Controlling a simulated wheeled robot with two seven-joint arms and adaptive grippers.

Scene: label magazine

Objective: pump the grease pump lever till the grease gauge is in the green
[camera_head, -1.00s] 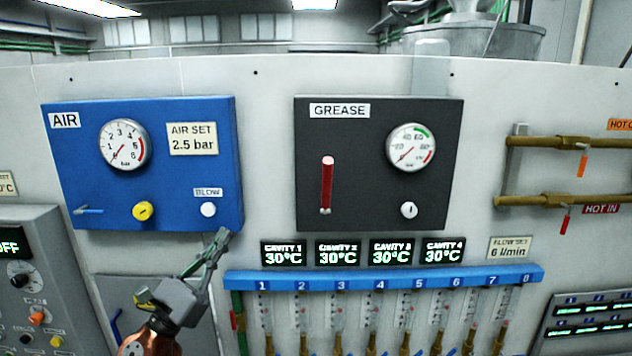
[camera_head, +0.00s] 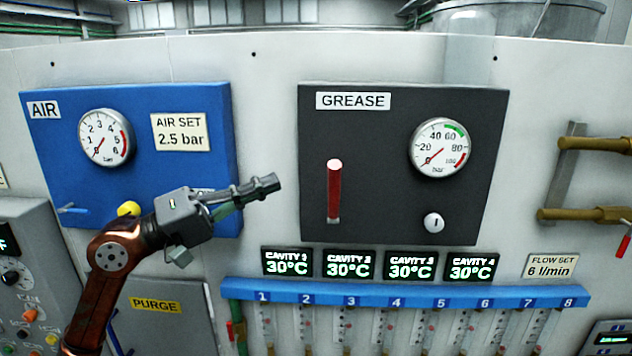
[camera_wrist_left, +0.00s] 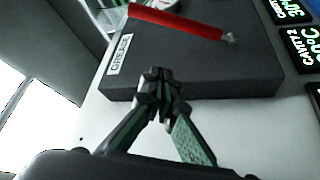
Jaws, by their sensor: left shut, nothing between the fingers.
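The red grease pump lever (camera_head: 334,190) stands upright on the dark GREASE panel (camera_head: 400,205). The grease gauge (camera_head: 439,148) is at the panel's upper right. Its red needle points to the lower left, near the low end of the scale, outside the green band at the top. My left gripper (camera_head: 272,183) is shut and empty, left of the panel and apart from the lever. In the left wrist view, the shut fingertips (camera_wrist_left: 158,76) are near the panel's edge, and the red lever (camera_wrist_left: 178,22) lies beyond them. My right gripper is not in view.
The blue AIR panel (camera_head: 60,160) is at the left, partly behind my left arm. Several cavity displays (camera_head: 349,264) and a blue flow-meter rail (camera_head: 410,292) run below the grease panel. Brass pipes (camera_head: 585,214) stick out at the right. A round knob (camera_head: 433,223) sits below the gauge.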

